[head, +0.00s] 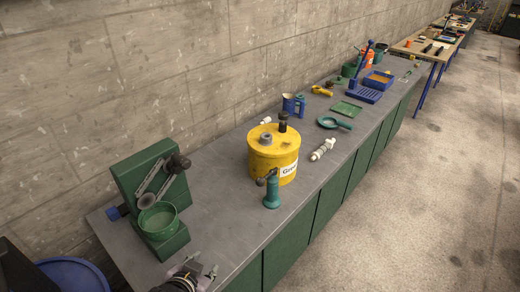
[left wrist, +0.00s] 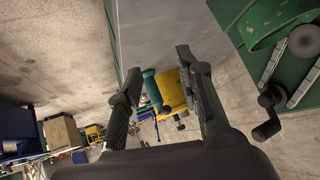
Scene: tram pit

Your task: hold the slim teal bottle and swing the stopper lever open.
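The slim teal bottle (head: 271,193) stands upright on the grey bench, in front of the yellow canister (head: 284,159). A dark stopper lever (head: 266,177) sits at its top, with a part sticking out to the left. My left gripper (head: 203,270) is at the bottom edge of the head view, well short of the bottle and apart from it. In the left wrist view, its two dark fingers (left wrist: 157,64) are spread with nothing held. The teal bottle (left wrist: 151,88) shows beyond them, partly hidden. My right gripper is not in view.
A green machine with a round green pan (head: 158,220) stands at the bench's near left. A white and grey fitting (head: 323,149) lies right of the canister. A blue jug (head: 294,105) and a teal-green pan (head: 333,123) are farther back. Bare grey bench lies between gripper and bottle.

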